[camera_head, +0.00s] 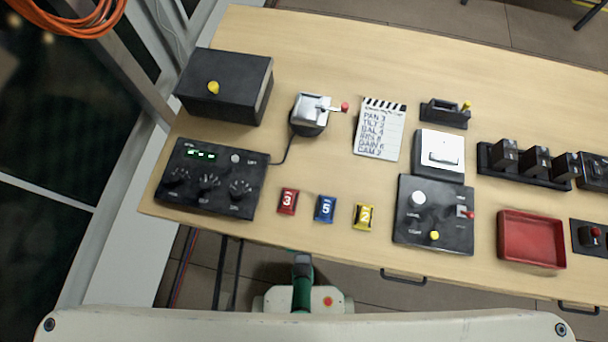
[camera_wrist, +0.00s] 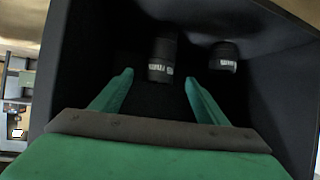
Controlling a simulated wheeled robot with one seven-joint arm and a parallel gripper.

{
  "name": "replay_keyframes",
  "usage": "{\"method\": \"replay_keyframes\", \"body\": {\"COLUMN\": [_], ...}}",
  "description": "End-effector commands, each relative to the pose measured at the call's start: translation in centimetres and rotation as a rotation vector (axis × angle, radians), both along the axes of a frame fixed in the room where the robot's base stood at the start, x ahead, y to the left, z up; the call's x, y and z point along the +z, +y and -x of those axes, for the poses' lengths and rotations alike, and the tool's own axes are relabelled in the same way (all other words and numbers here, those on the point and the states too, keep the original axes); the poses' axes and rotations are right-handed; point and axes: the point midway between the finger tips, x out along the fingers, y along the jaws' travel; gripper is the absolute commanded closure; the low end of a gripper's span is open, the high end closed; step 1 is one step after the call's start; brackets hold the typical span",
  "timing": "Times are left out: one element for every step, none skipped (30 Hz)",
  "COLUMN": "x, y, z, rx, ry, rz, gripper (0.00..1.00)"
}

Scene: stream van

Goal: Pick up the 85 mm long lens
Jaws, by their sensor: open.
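In the wrist view, two black cylindrical lenses with white lettering lie in a dark open box or case (camera_wrist: 285,95). The longer lens (camera_wrist: 163,57) is in the middle of the picture, and the shorter lens (camera_wrist: 224,56) is to its right. The lettering is too small to read with certainty, so I cannot tell for sure which one is the 85 mm. My gripper (camera_wrist: 159,78) is open, its green fingers pointing into the box, one to each side of the longer lens in the picture. I cannot tell whether they touch it. Neither lens shows in the head view.
The box's dark walls rise close around my gripper. In the head view, a wooden table (camera_head: 330,50) carries a black box (camera_head: 240,90), a control panel (camera_head: 210,180), a clapper-style card (camera_head: 380,130), several numbered blocks and a red tray (camera_head: 530,240).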

Motion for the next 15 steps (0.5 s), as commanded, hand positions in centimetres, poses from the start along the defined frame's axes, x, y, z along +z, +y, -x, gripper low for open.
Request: {"method": "replay_keyframes", "body": {"x": [-0.1,-0.2,-0.3,-0.3,-0.3,-0.3,-0.4,-0.4,-0.5,-0.6,-0.7,-0.8,-0.9,-1.1,-1.3], "y": [0.0,0.0,0.0,0.0,0.0,0.0,-0.1,-0.1,-0.1,-0.1,-0.2,-0.1,-0.2,-0.2,-0.2], "z": [-0.3,-0.4,-0.5,-0.6,-0.7,-0.8,-1.0,-1.2,-1.6,-2.0,-2.4,-2.9,-3.3,-3.7,-4.0], "rx": [0.0,0.0,0.0,0.0,0.0,0.0,0.0,0.0,0.001,0.001,0.001,0.003,0.004,0.004,0.005], "ry": [0.0,0.0,0.0,0.0,-0.001,-0.001,-0.001,-0.001,-0.001,-0.002,-0.002,-0.001,-0.001,0.0,0.001], "rz": [0.0,0.0,0.001,0.001,0.001,0.0,0.0,0.001,0.0,0.0,0.0,0.001,0.0,0.0,0.001], "gripper": [0.32,0.32,0.32,0.32,0.32,0.32,0.32,0.32,0.32,0.32,0.32,0.32,0.32,0.32,0.32]}}
